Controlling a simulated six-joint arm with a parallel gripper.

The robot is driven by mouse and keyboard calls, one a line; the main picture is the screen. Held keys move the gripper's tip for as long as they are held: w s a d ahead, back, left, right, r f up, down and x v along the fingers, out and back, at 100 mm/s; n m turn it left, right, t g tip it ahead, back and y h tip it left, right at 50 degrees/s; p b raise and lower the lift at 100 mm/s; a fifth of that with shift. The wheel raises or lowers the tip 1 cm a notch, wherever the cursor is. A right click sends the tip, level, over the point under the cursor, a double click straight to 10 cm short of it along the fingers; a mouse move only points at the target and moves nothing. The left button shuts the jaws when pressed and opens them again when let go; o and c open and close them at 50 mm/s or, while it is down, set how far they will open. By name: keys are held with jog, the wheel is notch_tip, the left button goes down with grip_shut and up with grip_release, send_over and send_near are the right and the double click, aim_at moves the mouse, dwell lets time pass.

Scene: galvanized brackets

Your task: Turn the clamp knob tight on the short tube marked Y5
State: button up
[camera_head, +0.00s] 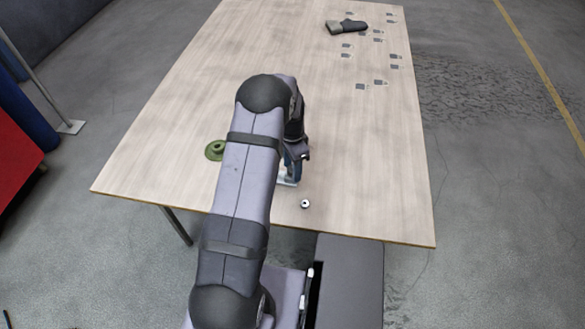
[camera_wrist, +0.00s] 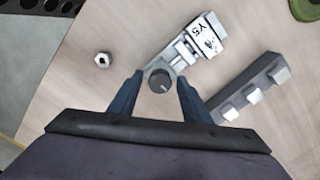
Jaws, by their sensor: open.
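In the wrist view, a silvery clamp piece carries a white label marked Y5 (camera_wrist: 206,37) at its upper right end. A dark round clamp knob (camera_wrist: 160,80) with a light index mark sits at its lower left end. My gripper (camera_wrist: 160,76) is open, with one blue finger on each side of the knob. I cannot tell whether the fingers touch it or how far down they reach. In the head view my arm hides most of this; my gripper (camera_head: 293,160) and a pale metal part (camera_head: 287,183) show beside it.
A grey bar with several light blocks (camera_wrist: 252,92) lies right of the clamp. A metal nut (camera_wrist: 103,59) lies to the left. A green ring-shaped piece (camera_head: 216,149) sits left of my arm. A dark-and-beige object (camera_head: 346,27) and several small grey pieces lie far back.

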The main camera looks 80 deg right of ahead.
jog(key=n, duration=1.1)
jog(key=shift+n, duration=0.3)
jog(key=c, duration=1)
jog(key=shift+o, duration=0.2)
